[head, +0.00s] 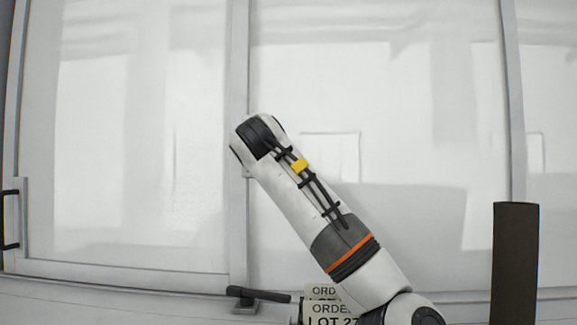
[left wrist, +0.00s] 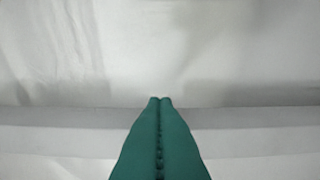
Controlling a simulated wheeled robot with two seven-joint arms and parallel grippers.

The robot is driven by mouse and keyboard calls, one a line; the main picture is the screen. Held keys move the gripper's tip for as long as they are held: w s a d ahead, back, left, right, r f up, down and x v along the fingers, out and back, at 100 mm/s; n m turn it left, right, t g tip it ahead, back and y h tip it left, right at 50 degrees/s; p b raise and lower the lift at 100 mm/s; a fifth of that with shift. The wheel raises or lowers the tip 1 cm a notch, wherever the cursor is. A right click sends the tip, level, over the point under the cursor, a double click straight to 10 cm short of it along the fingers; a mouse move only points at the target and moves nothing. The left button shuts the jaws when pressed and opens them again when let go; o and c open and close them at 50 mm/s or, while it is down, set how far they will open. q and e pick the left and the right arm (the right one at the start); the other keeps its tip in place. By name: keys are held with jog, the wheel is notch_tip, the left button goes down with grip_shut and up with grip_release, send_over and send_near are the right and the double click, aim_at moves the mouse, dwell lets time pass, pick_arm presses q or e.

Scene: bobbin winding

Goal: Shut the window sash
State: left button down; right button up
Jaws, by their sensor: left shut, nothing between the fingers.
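The window sash (head: 130,267) is a pale grey frame around a large pane on the left side of the head view. A black bar handle (head: 10,220) sits at its far left edge, partly cut off by the picture. I cannot tell from here how far the sash stands open. My left gripper (left wrist: 160,99) shows in the left wrist view, its green fingers shut together and empty. They point toward a pale pane and grey horizontal rails; contact cannot be told. Neither gripper shows in the head view. My right gripper is in neither view.
A black lever-like piece (head: 258,295) stands on the sill below the middle upright (head: 238,150). Cards reading "ORDER" and "LOT 27" (head: 328,310) stand at the bottom centre, partly behind my arm. A dark brown upright panel (head: 515,262) stands at right.

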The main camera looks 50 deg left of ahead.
pick_arm(q)
jog(key=shift+s+a+b, duration=0.35)
jog(key=shift+s+a, duration=0.55)
jog(key=shift+s, duration=0.15)
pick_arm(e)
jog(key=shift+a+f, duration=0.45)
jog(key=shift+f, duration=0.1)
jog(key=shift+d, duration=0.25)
pick_arm(q)
jog(key=shift+d, duration=0.1)
